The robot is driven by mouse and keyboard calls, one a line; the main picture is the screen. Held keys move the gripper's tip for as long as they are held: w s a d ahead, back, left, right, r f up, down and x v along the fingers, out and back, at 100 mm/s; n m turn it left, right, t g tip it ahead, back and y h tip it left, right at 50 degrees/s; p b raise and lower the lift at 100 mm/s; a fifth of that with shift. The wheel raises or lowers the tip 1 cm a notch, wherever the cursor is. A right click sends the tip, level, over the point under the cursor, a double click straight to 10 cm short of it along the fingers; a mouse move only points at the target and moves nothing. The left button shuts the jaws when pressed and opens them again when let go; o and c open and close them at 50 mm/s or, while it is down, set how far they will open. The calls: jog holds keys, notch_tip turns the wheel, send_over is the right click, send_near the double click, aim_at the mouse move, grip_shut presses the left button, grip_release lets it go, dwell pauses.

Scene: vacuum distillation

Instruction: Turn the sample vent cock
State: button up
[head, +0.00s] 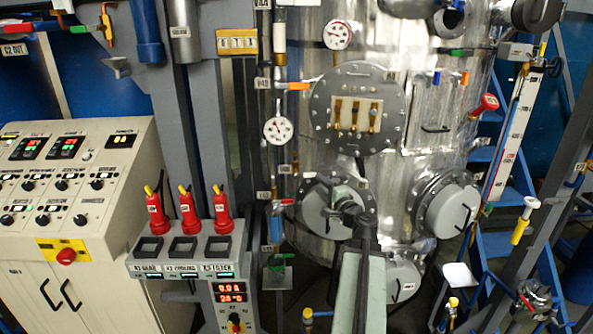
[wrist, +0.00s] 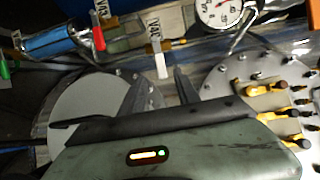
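A blue sample tube (head: 276,229) hangs at the left of the steel vessel, with a red-handled cock (head: 284,202) above it and a green-handled one (head: 277,262) below. In the wrist view, turned on its side, the blue tube (wrist: 52,41) lies at upper left, with the red handle (wrist: 98,38) beside it. No label I can read says which cock is the sample vent. My gripper (head: 345,195) is in front of the round vessel cover, right of these cocks. In the wrist view my gripper (wrist: 158,82) has its dark fingers apart, with nothing between them.
The vessel's round covers (head: 451,206) and bolted sight flange (head: 357,108) surround my arm. A gauge (head: 278,129) sits above the tube. Blue stairs (head: 505,245) stand at right.

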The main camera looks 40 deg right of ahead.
aim_at(311, 176)
jog(key=x, duration=0.8)
grip_shut()
jog(key=shift+s, duration=0.1)
dwell(1.3)
